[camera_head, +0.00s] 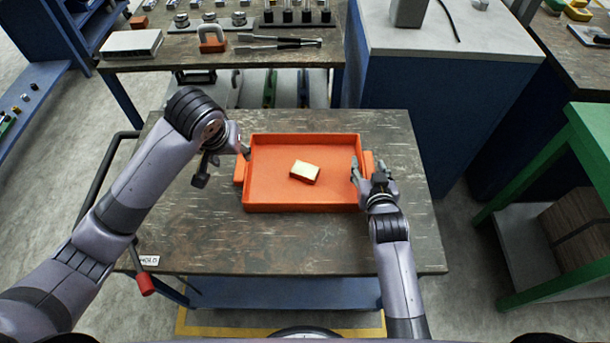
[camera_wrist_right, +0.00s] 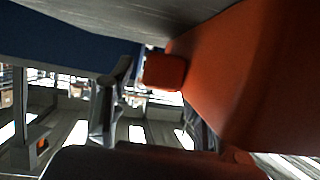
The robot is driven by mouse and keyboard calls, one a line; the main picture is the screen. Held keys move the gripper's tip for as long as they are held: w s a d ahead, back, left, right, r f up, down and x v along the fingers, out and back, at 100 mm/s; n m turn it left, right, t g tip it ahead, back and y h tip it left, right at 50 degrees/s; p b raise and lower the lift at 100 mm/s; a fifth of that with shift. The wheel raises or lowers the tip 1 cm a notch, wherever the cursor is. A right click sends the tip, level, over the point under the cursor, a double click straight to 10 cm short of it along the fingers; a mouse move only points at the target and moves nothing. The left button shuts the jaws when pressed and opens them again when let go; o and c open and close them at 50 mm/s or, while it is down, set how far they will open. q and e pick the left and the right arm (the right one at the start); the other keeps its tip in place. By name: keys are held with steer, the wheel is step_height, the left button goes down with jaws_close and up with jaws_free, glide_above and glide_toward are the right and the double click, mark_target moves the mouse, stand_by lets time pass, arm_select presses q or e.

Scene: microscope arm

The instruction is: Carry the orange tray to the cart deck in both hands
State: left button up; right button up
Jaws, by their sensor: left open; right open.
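The orange tray (camera_head: 275,205) appears to rest level on the worn dark cart deck (camera_head: 290,250), toward its back. A small cream-and-brown block (camera_head: 304,172) lies inside the tray. The tray has a handle lug on its left and right sides. My left gripper (camera_head: 222,166) is open at the left lug (camera_head: 239,172). My right gripper (camera_head: 368,176) is open at the right lug, which it partly hides. In the right wrist view the tray wall (camera_wrist_right: 245,75) fills the right side, with the lug (camera_wrist_right: 165,72) beside it. Contact with the lugs cannot be told.
A black push bar with a red end (camera_head: 146,284) runs along the cart's left side. A workbench (camera_head: 160,62) with tools stands behind. A blue cabinet with a grey top (camera_head: 440,35) is at back right. A green-framed stand (camera_head: 555,165) is at right.

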steer(key=v, duration=1.1)
steer(key=shift+r, duration=0.1)
